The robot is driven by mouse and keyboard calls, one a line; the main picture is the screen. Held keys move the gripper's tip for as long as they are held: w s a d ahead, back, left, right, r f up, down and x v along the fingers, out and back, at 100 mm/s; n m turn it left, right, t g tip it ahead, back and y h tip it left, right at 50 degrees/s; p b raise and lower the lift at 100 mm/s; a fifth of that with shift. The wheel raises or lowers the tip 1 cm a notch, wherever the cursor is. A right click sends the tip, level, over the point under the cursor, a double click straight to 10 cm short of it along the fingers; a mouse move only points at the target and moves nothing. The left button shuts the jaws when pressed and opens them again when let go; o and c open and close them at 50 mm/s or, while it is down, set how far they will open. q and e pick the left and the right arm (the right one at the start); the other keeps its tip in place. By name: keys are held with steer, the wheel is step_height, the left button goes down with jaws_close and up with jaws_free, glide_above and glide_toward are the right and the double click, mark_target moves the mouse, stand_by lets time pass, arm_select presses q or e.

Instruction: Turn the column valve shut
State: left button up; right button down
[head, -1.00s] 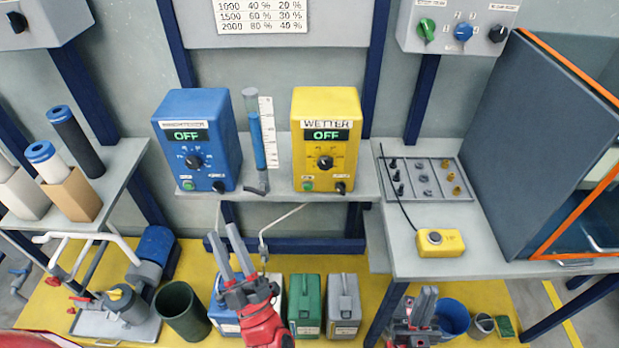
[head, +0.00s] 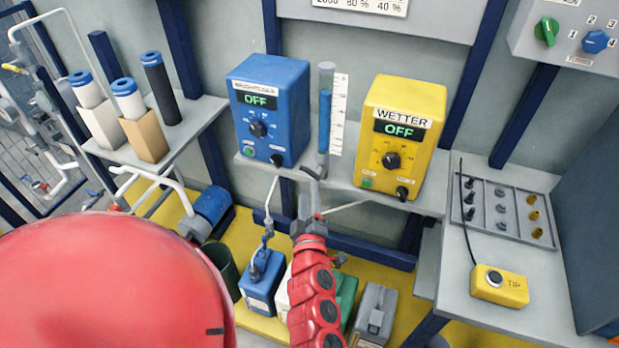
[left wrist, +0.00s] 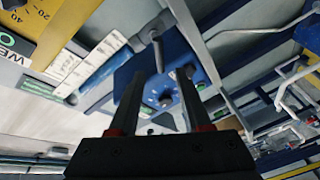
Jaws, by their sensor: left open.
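The clear column (head: 325,110) with blue liquid stands between the blue and yellow boxes, beside a white scale. Its grey valve (head: 312,173) is at its lower end, close above my left gripper (head: 309,197). In the left wrist view the column (left wrist: 104,72) lies slanted and the grey valve (left wrist: 156,36) shows with a thin lever pointing down the picture. My left gripper (left wrist: 160,80) is open, and the lever appears between its fingertips. I cannot tell whether they touch it. The lever's exact setting is unclear in the head view. My right gripper is out of view.
The blue box (head: 268,110) and yellow box (head: 405,135), both reading OFF, flank the column closely on the shelf. A blue canister (head: 262,285) and a grey one (head: 374,312) stand below. A yellow TIP box (head: 499,286) is on the right table.

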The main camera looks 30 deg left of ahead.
mark_target(308, 169)
arm_select(q)
steer(key=b+x, duration=0.1)
steer(key=x, duration=0.8)
steer(key=shift+s, duration=0.1)
jaws_close()
